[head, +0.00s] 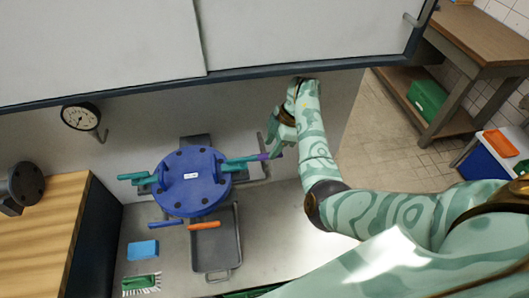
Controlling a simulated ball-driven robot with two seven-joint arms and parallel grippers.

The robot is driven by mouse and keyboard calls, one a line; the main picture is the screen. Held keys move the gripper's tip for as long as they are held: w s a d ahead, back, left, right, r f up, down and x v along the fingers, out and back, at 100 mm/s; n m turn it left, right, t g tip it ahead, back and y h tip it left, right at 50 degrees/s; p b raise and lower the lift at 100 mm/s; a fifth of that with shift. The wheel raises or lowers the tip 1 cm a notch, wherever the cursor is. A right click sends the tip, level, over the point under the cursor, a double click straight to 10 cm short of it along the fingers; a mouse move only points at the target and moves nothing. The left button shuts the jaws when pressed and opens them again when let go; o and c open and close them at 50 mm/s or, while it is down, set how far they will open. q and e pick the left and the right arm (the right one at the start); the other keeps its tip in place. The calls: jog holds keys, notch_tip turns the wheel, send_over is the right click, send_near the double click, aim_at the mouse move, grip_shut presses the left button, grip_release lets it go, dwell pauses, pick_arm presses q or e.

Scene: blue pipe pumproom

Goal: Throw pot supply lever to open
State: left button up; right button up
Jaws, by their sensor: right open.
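A blue round pot (190,182) with a small white label and dark bolts around its rim stands on the grey counter. A teal lever with a purple part (262,156) sticks out from its right side. Another teal lever (133,177) sticks out to the left. A blue handle (166,223) and an orange handle (204,225) show at its front. I cannot read which is the pot supply lever. My right gripper (274,149) is open at the purple end of the right lever; whether it touches is unclear. My left gripper is not in view.
A grey tray (216,258) lies in front of the pot. A blue sponge (143,249) and a green brush (141,283) lie left of it. A white cabinet (290,35) overhangs the counter, with a gauge (80,117) beneath. A wooden bench (463,62) stands at right.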

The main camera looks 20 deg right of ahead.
aim_at(267, 155)
jog(key=b+x, duration=0.1)
jog(key=x, duration=0.3)
jog(key=shift+s+f, duration=0.1)
jog(key=shift+f, duration=0.05)
jog(key=shift+a+f, duration=0.2)
jog(key=shift+f, duration=0.15)
grip_shut()
